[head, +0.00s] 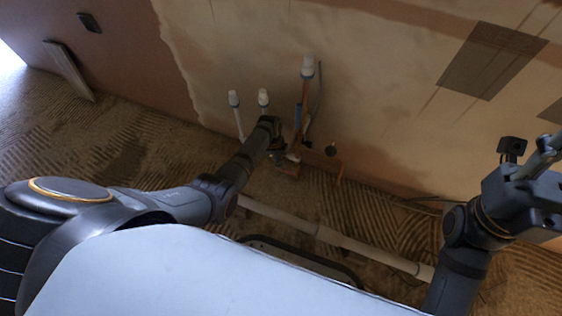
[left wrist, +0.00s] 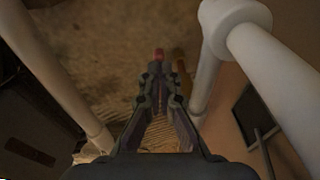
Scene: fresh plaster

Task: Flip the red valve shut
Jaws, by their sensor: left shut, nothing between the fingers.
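A small red piece (left wrist: 159,54), probably the red valve's handle, shows in the left wrist view just beyond my left fingertips. I cannot tell whether they touch it or how the handle is turned. In the head view my left gripper (head: 279,150) is low among the pipes at the wall, and I cannot make out the valve there. In the left wrist view my left gripper (left wrist: 161,82) is shut, with nothing held. My right gripper (head: 537,165) is at the right edge of the head view, far from the pipes. Its fingers are too unclear to judge.
White-capped pipes (head: 308,68) rise along the plaster wall. A thick white pipe (left wrist: 207,75) stands close to the right of my left gripper, another pipe (left wrist: 62,75) to its left. A long pale pipe (head: 330,236) lies across the floor. A board (head: 69,70) leans at far left.

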